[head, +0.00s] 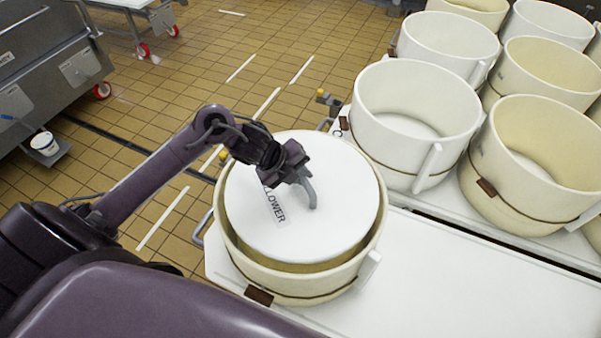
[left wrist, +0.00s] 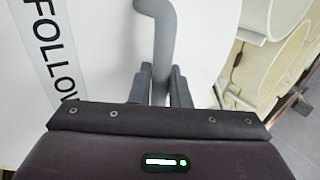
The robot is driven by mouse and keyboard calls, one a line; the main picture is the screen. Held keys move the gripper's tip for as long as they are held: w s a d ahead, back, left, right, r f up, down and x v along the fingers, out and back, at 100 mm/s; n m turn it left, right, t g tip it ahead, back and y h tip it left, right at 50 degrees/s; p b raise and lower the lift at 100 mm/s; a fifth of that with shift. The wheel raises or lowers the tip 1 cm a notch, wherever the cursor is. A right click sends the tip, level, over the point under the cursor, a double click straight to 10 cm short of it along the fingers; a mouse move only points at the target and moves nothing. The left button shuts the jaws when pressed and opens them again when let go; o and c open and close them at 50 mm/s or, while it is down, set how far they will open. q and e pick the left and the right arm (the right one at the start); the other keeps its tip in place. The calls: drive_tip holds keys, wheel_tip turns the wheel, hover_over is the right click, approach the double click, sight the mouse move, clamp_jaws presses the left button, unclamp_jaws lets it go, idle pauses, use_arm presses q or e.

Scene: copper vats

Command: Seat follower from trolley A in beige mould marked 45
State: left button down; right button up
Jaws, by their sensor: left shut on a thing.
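The follower (head: 340,182) is a white disc with a grey bent handle and a label partly reading "LOWER". It lies over the mouth of a beige mould (head: 300,287) with a brown tag on its front. A gap shows between disc and rim at the front; I cannot tell how deep the disc sits. The tag's number is not readable. My left gripper (head: 300,172) is shut on the follower's handle, which also shows between the fingers in the left wrist view (left wrist: 163,50). My right gripper is not in view.
Several white and beige moulds stand at the upper right, including a white one (head: 412,115) close behind and a beige one (head: 530,165). The white table (head: 460,285) is clear to the right. Steel equipment (head: 50,70) stands at the far left on the tiled floor.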

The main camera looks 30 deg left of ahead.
sight(301, 191)
use_arm(q)
drive_tip(key=shift+w+f+b, duration=0.1)
drive_tip(key=shift+f+b, duration=2.75)
drive_tip(key=shift+f, duration=0.7)
drive_tip(key=shift+f+b, duration=1.75)
drive_tip(key=shift+f, duration=0.35)
drive_tip(key=shift+f+b, duration=0.55)
drive_tip(key=shift+f, duration=0.15)
